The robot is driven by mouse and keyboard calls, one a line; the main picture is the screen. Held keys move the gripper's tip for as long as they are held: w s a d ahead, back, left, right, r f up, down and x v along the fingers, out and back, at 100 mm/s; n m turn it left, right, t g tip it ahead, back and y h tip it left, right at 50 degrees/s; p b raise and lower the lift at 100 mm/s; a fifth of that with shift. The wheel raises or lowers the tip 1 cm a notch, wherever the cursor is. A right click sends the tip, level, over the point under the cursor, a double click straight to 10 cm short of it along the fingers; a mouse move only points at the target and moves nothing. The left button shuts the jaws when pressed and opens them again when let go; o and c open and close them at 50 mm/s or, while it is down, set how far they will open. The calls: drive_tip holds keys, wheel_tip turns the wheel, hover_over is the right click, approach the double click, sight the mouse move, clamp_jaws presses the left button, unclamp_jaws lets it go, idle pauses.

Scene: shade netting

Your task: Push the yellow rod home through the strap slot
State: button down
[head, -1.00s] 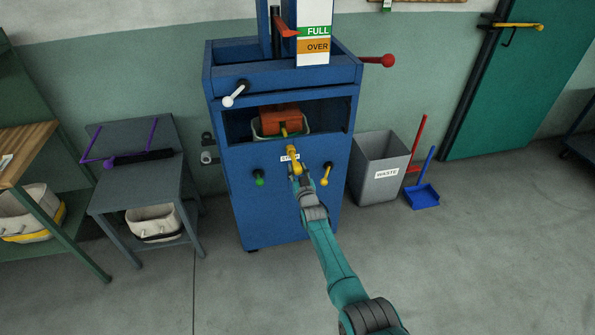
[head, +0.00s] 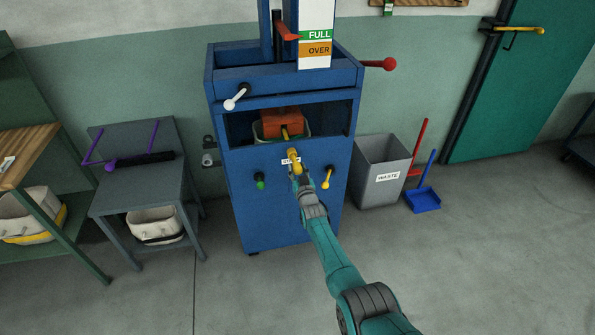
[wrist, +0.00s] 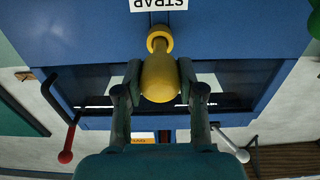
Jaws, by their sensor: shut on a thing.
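In the head view the rod (head: 294,155) sits at the middle of the front panel. My gripper (wrist: 160,90) is shut on the rod's thick end, one finger on each side; it also shows in the head view (head: 297,168). Inside the machine's opening, a yellow tip (head: 285,133) shows in front of an orange block (head: 284,118). How deep the rod reaches is hidden.
The blue machine (head: 262,215) has a green-tipped knob (head: 260,182) and a yellow handle (head: 327,178) on either side of my gripper. A grey waste bin (head: 378,185) stands to its right and a grey table (head: 150,190) to its left. Floor in front is clear.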

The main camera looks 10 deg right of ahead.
drive_tip(key=shift+w, duration=0.1)
drive_tip(key=shift+w, duration=0.7)
drive_tip(key=shift+w, duration=0.15)
drive_tip(key=shift+s, duration=0.2)
idle(0.5)
drive_tip(key=c, duration=0.6)
unclamp_jaws()
drive_tip(key=shift+w, duration=0.15)
